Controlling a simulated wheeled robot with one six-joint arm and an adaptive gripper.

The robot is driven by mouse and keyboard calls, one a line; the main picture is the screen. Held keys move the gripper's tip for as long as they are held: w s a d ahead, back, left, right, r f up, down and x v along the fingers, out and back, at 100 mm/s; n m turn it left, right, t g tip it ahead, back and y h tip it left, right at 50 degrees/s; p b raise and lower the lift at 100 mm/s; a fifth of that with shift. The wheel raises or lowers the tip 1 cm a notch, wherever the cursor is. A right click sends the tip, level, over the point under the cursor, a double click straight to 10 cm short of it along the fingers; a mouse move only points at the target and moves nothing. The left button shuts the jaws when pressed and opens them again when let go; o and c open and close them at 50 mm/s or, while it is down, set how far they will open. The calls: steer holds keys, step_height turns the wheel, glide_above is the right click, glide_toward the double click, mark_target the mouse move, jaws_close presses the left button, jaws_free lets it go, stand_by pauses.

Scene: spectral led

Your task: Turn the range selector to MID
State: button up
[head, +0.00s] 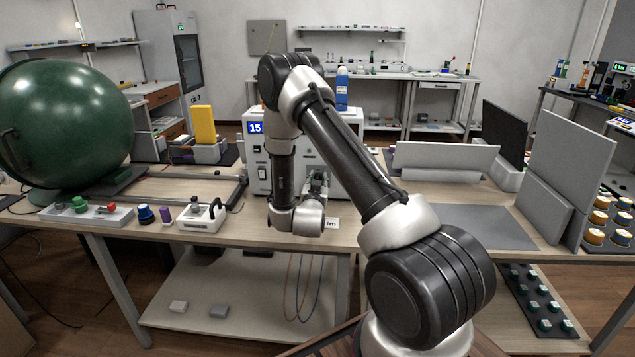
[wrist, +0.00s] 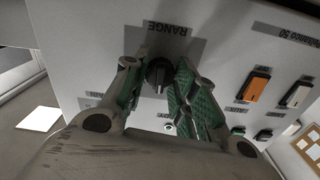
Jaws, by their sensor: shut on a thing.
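The range selector (wrist: 159,72) is a small black knob on the pale front panel, beside the RANGE label (wrist: 167,28) in the wrist view. My gripper (wrist: 158,78) has its green-padded fingers on either side of the knob and is shut on it. A light mark shows on the knob, but I cannot read which range it points to. In the head view the panel belongs to the white instrument box (head: 257,172) with a blue display reading 15. My gripper (head: 317,184) is at its front there, and my arm hides part of the box and the knob.
An orange switch (wrist: 257,86) and a white switch (wrist: 296,93) sit right of the knob in the wrist view. In the head view a white control box (head: 200,222) and a green sphere (head: 65,125) stand left. A grey mat (head: 480,226) lies right.

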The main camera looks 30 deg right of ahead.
steer(key=shift+m, duration=0.4)
steer(key=o, duration=1)
steer(key=shift+o, duration=0.2)
steer(key=shift+s, duration=0.1)
steer(key=v, duration=1.2)
steer(key=shift+r, duration=0.1)
